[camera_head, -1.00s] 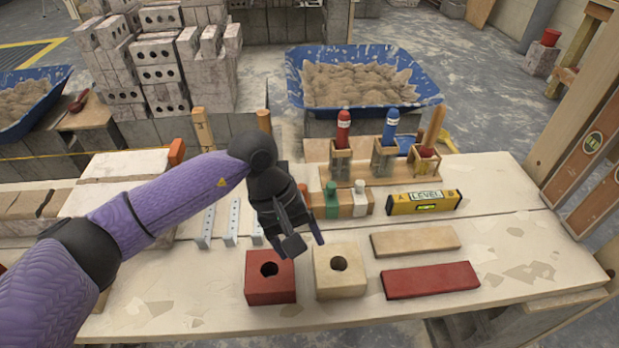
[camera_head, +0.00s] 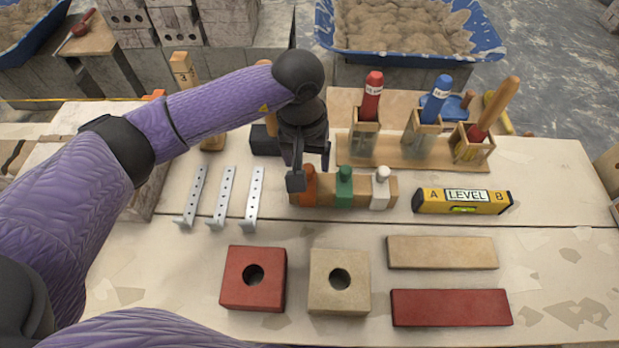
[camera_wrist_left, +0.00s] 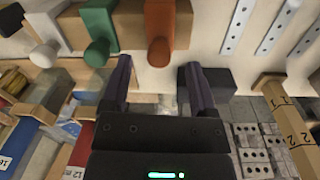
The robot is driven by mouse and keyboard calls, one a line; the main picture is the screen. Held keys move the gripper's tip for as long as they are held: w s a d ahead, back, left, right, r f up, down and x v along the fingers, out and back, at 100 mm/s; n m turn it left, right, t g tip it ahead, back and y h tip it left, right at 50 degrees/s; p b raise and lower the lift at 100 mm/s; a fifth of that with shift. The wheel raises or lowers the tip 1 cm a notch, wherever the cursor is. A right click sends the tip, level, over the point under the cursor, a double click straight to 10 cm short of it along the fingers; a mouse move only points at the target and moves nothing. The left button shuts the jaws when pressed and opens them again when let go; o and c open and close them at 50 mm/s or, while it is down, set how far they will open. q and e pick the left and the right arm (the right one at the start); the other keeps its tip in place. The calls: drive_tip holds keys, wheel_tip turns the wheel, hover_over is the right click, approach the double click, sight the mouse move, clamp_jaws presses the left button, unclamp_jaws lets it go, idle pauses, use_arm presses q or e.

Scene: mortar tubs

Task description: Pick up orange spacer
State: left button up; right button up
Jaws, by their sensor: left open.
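The orange spacer (camera_head: 309,188) stands at the left end of a wooden rack (camera_head: 328,188), beside a green spacer (camera_head: 344,188) and a white spacer (camera_head: 381,189). My left gripper (camera_head: 311,168) is open at the orange spacer and partly hides its top in the head view. In the left wrist view the orange spacer (camera_wrist_left: 160,18) has its rounded knob toward my open fingers (camera_wrist_left: 157,70), roughly centred between them. No grip on it shows. My right gripper is not in view.
Three metal strips (camera_head: 219,198) lie left of the rack. A holder (camera_head: 415,153) with red and blue bottles stands behind it. A yellow level (camera_head: 463,201) lies to the right. Red (camera_head: 253,297) and beige (camera_head: 325,297) holed blocks are in front. A dark block (camera_head: 264,139) is close behind.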

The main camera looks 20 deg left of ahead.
sight(308, 168)
use_arm(q)
wheel_tip(308, 168, down, 3)
drive_tip(key=shift+d+f+b, duration=0.15)
drive_tip(key=shift+b, duration=0.25)
drive_tip(key=shift+r, duration=0.2)
clamp_jaws()
drive_tip(key=shift+r, duration=0.1)
